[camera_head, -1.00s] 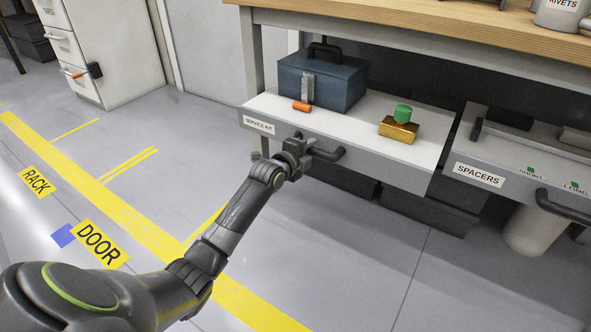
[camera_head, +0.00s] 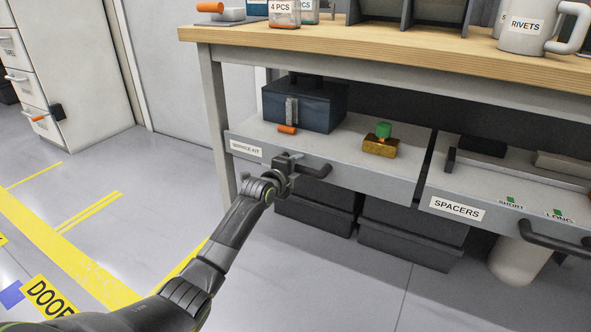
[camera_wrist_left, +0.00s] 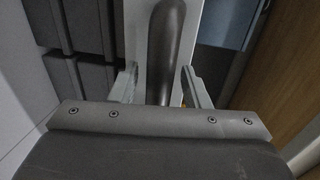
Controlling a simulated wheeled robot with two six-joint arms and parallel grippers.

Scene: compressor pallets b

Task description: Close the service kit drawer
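The service kit drawer (camera_head: 352,179) is a grey drawer under the wooden bench, pulled out, with a "SERVICE KIT" label at its left. It holds a dark blue toolbox (camera_head: 318,108), an orange-handled item (camera_head: 287,129) and a gold block (camera_head: 379,147) with a green top. My left gripper (camera_head: 290,163) is at the drawer's dark handle (camera_head: 317,171). In the left wrist view the handle (camera_wrist_left: 165,50) lies between its two spread fingers, with a gap on the left side; contact on the right is unclear. My right gripper is not in view.
The spacers drawer (camera_head: 500,217) stands out to the right, close beside. Dark bins (camera_head: 415,235) and a pale bucket (camera_head: 518,262) are below. The bench top (camera_head: 400,52) overhangs the drawers. Floor at front is clear; a white cabinet (camera_head: 75,80) is at left.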

